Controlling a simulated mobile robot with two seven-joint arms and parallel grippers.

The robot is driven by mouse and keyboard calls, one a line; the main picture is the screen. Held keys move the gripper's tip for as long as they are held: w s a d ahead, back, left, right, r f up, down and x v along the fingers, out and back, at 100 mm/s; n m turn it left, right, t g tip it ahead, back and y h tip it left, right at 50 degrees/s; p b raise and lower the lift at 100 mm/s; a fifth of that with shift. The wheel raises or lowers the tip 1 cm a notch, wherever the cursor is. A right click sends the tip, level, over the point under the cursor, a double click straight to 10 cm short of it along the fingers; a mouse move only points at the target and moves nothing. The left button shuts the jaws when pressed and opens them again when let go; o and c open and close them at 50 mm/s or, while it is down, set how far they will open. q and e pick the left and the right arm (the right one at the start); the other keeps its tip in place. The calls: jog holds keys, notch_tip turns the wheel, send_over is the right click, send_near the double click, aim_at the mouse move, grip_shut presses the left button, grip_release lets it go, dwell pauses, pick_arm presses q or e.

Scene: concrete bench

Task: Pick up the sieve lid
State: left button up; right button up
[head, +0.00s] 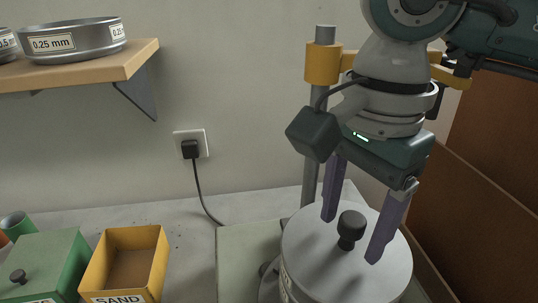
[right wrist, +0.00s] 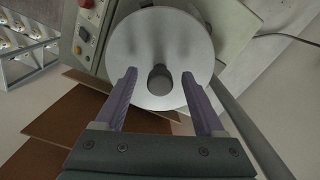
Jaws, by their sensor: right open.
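The sieve lid (head: 318,262) is a round grey metal disc with a dark knob (head: 350,230) at its centre. It lies on top of the sieve stack on the machine. My right gripper (head: 352,241) is open above the lid, with one purple finger on each side of the knob and a gap to it. In the right wrist view the lid (right wrist: 160,35) lies beyond the fingertips, and the knob (right wrist: 159,78) shows between the two fingers of the gripper (right wrist: 160,73). I cannot tell whether the fingertips touch the lid. My left gripper is not in view.
The machine's post (head: 325,100) stands close behind the gripper. A yellow SAND bin (head: 128,238) and a green box (head: 48,258) stand at the left. A wooden shelf (head: 100,67) holds sieves. A brown panel (head: 490,170) rises at the right.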

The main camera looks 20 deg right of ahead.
jog(key=shift+f, duration=0.2)
grip_shut()
dwell(0.5)
